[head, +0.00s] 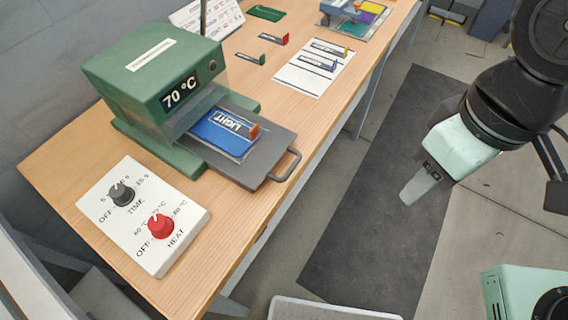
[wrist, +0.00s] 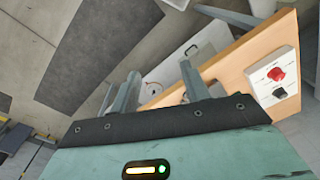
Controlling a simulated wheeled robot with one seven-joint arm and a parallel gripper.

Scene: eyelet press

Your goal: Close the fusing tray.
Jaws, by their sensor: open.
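The fusing tray (head: 258,178) is a dark grey plate with a bar handle (head: 286,165) on its outer edge. It is slid out of the green press (head: 150,75), which reads 70 °C. A blue piece marked LIGHT (head: 222,130) with an orange end lies on the tray, partly toward the press opening. My gripper (head: 415,192) hangs over the floor, to the right of the table and well apart from the tray handle. In the wrist view its two fingers (wrist: 165,92) are spread with nothing between them. The tray cannot be made out in the wrist view.
A white control panel (head: 140,222) with TIME and HEAT knobs stands at the table's near end. A white sheet (head: 312,72) with small tagged pieces lies farther back, near a coloured mat (head: 365,18). The floor mat (head: 380,210) beside the wooden table is clear.

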